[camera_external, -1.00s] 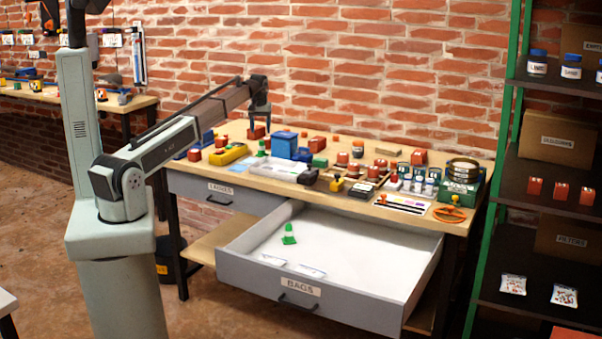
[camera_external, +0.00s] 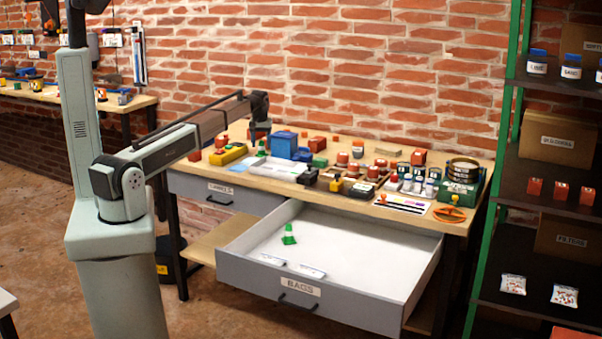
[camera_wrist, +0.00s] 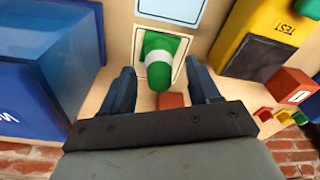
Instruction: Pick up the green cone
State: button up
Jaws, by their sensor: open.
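A green cone with a white band (camera_external: 261,148) stands on the workbench, left of the blue box. In the wrist view the same green cone (camera_wrist: 159,62) shows from above on a pale square, between the fingers of my gripper (camera_wrist: 158,72). The fingers are open, one on each side, with visible gaps to the cone. In the external view my gripper (camera_external: 257,134) points down just above and behind that cone. A second green cone (camera_external: 288,235) stands in the open drawer, away from my gripper.
A blue box (camera_wrist: 50,75) is close on the left in the wrist view, and a yellow tester (camera_wrist: 262,38) is on the right. A red block (camera_wrist: 170,100) lies near the cone. The open drawer (camera_external: 375,250) juts out in front. A brick wall is behind.

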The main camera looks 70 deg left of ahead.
jog(key=c, duration=1.1)
